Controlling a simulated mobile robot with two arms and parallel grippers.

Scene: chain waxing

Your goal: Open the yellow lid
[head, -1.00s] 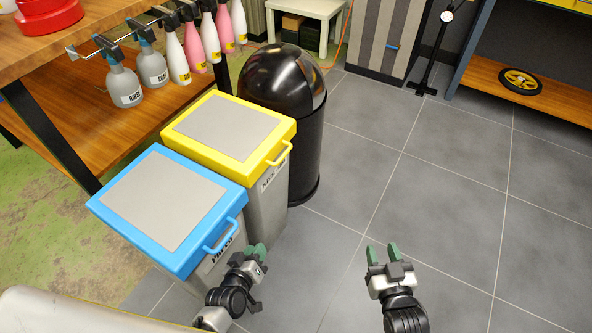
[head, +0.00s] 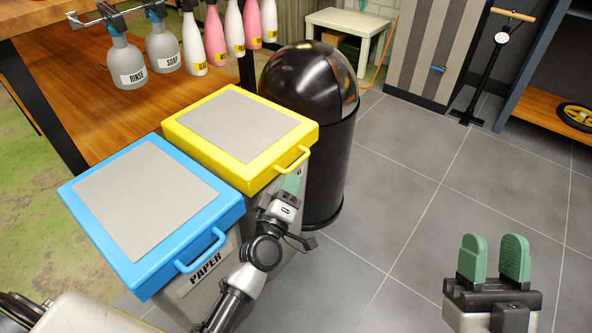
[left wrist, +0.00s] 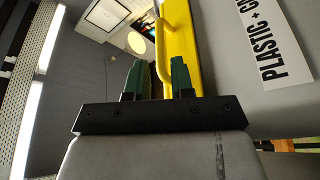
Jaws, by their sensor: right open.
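The yellow lid (head: 298,127) lies closed on its grey bin, with a yellow loop handle (head: 291,161) on its front edge. My left gripper (head: 291,184) is just below that handle. In the left wrist view, the green fingers of my left gripper (left wrist: 158,80) stand apart, and the yellow handle (left wrist: 160,45) runs between them with some gap showing. The yellow lid's edge (left wrist: 180,35) rises beside the handle. My right gripper (head: 494,258) is open and empty over the floor at the lower right.
A blue-lidded bin (head: 225,215) marked PAPER stands in front of the yellow one. A black round-topped bin (head: 325,160) stands behind it to the right. Spray bottles (head: 163,45) hang above the wooden shelf (head: 95,110).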

